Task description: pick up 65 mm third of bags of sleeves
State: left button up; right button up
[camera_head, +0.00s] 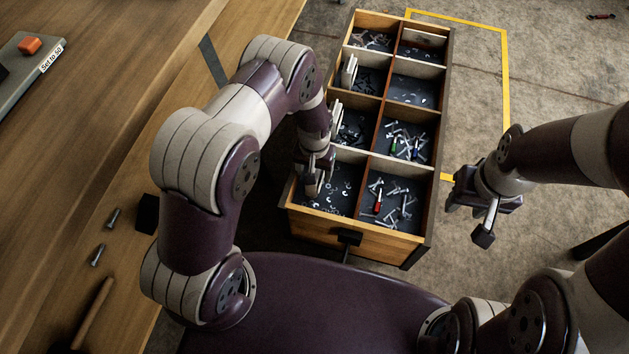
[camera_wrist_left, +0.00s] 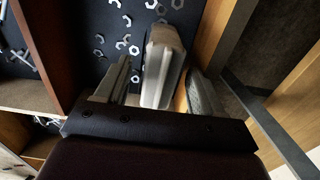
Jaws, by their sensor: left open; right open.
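A pale upright bag (camera_wrist_left: 163,65) stands against the wooden side wall of a drawer compartment in the left wrist view. My left gripper (camera_wrist_left: 160,85) is open, with one finger on each side of this bag; whether they touch it is unclear. In the head view my left gripper (camera_head: 315,178) is over the near-left compartment and mostly hides the bag. Two other pale bags, one (camera_head: 349,72) farther back and one (camera_head: 336,115) nearer, stand along the left wall. No size marking is readable. My right gripper (camera_head: 468,218) is open and empty, right of the drawer.
The wooden drawer (camera_head: 363,233) has several compartments with loose nuts, bolts and screws. Its dividers and side walls rise close to my left gripper. A wooden workbench (camera_head: 110,120) lies to the left, with bolts and a handle on it.

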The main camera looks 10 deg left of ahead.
pick_arm(q)
jog(key=shift+f, duration=0.1)
jog(key=c, duration=1.1)
jog(key=shift+c, duration=0.2)
